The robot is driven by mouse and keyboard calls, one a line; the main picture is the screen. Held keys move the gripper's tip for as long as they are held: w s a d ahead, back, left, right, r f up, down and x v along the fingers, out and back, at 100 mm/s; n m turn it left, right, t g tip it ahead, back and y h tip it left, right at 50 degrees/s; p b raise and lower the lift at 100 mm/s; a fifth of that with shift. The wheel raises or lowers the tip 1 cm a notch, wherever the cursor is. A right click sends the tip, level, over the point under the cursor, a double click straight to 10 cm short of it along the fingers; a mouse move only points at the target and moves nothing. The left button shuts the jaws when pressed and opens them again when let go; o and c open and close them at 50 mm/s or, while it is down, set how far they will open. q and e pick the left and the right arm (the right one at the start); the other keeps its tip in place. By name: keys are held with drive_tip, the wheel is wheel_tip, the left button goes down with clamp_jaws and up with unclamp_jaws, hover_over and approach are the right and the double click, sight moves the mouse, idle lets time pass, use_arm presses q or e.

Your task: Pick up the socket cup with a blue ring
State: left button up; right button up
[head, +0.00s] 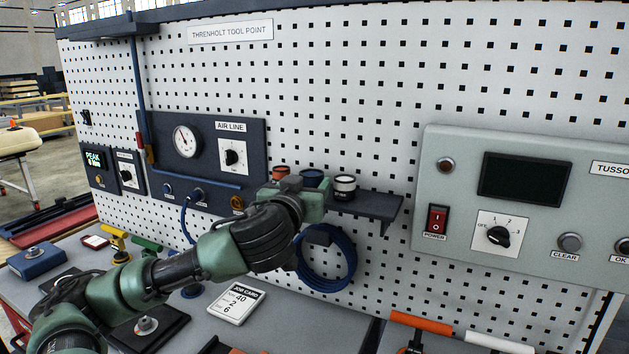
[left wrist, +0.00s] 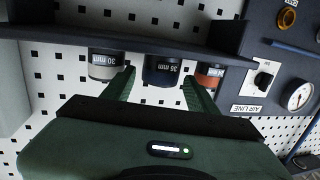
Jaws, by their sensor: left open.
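The socket cup with a blue ring (head: 312,177) stands on a small dark shelf (head: 372,206) on the pegboard, between an orange-ringed cup (head: 280,172) and a white-ringed cup (head: 344,184). My left gripper (head: 303,193) is at the shelf in front of the cups and hides their lower parts. In the left wrist view, which is upside down, the blue-ringed cup (left wrist: 162,71) is marked 36 mm. It appears between the two open, spread fingers of my left gripper (left wrist: 160,88), with gaps on both sides. My right gripper is not in view.
The neighbouring white-ringed cup (left wrist: 105,66) and orange-ringed cup (left wrist: 210,77) stand close outside the fingers. A coiled blue hose (head: 327,262) hangs below the shelf. The air line panel (head: 258,148) is to the left, a grey control box (head: 455,240) to the right.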

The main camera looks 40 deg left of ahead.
sight(308, 181)
use_arm(q)
drive_tip(key=p+x, duration=0.1)
drive_tip(key=x, duration=0.1)
drive_tip(key=p+x, duration=0.1)
drive_tip(key=x, duration=0.1)
drive_tip(key=shift+a+r+p, duration=0.1)
drive_tip(key=shift+r+p, duration=0.1)
drive_tip(key=shift+p, duration=0.15)
drive_tip(key=shift+w+a+f, duration=0.2)
drive_tip(key=shift+w+f, duration=0.05)
drive_tip(key=shift+w, duration=0.1)
drive_tip(key=shift+s+d, duration=0.1)
drive_tip(key=shift+s, duration=0.05)
drive_tip(key=c, duration=1.3)
drive_tip(key=shift+o, duration=0.2)
drive_tip(key=shift+r, duration=0.1)
wheel_tip(308, 181, up, 20)
drive_tip(key=shift+p, duration=0.4)
